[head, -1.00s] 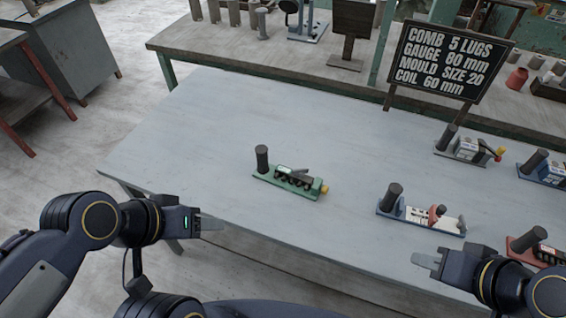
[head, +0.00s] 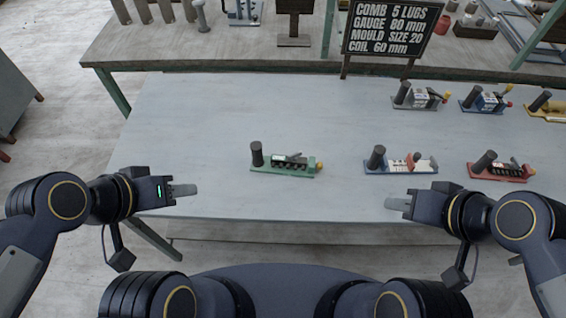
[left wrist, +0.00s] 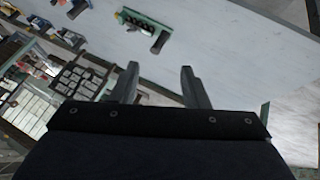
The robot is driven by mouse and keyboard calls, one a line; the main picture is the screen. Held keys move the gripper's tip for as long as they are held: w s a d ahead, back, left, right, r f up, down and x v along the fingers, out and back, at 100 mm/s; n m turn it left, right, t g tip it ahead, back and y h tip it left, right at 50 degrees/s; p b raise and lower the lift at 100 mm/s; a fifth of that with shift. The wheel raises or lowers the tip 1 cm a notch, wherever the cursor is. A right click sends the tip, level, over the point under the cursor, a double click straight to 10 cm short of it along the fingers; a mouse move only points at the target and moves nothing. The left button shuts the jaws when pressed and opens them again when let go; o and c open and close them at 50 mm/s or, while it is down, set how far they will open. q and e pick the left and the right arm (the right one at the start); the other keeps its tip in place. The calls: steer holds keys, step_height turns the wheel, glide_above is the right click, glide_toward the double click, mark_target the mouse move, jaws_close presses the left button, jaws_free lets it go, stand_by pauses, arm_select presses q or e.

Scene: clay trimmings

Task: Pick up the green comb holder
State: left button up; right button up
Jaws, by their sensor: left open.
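The green comb holder (head: 272,170) lies on the table, left of the table's middle in the head view. It has a green base, an upright dark cylinder at its left end and a yellow knob at its right end. It also shows at the top of the left wrist view (left wrist: 135,18). My left gripper (head: 190,190) is open and empty, at the table's front left, to the left of and nearer than the holder. In the left wrist view its two fingers (left wrist: 158,78) stand apart. My right gripper (head: 392,203) is at the table's front edge, right of the holder; its jaw gap is unclear.
A blue-based holder (head: 375,168) and a red holder (head: 510,178) lie to the right on the grey table (head: 220,110). Grey (head: 415,104), blue (head: 483,106) and yellow (head: 555,117) holders stand behind them. A black sign (head: 390,28) stands at the back. The table's left part is clear.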

mark_target(254, 156)
arm_select(q)
steer(key=w+d+f+m+t+b, duration=0.1)
steer(key=w+d+f+t+b, duration=0.1)
steer(key=w+f+b, duration=0.5)
steer(key=w+d+f+m+t+b, duration=0.2)
steer(key=w+d+f+b, duration=0.1)
steer(key=w+f+b, duration=0.5)
steer(key=w+d+f+m+t+b, duration=0.2)
steer(key=w+d+f+b, duration=0.1)
steer(key=w+f+b, duration=0.5)
steer(key=shift+w+d+f+t+b, duration=0.1)
steer(key=shift+d+f+t+b, duration=0.05)
steer(key=shift+f+b, duration=0.75)
steer(key=shift+w+d+f+t+b, duration=0.15)
steer(key=shift+f+b, duration=0.55)
steer(key=shift+b, duration=0.4)
steer(key=shift+w+d+f, duration=0.2)
steer(key=shift+w+f, duration=0.05)
steer(key=shift+w, duration=0.3)
steer(key=b+x, duration=0.1)
steer(key=x, duration=0.2)
steer(key=b+x, duration=0.1)
steer(key=x, duration=0.2)
steer(key=shift+d+f, duration=0.15)
steer(key=shift+f, duration=0.3)
steer(key=shift+w+d, duration=0.1)
steer(key=shift+w, duration=0.05)
steer(key=shift+c, duration=0.3)
jaws_close()
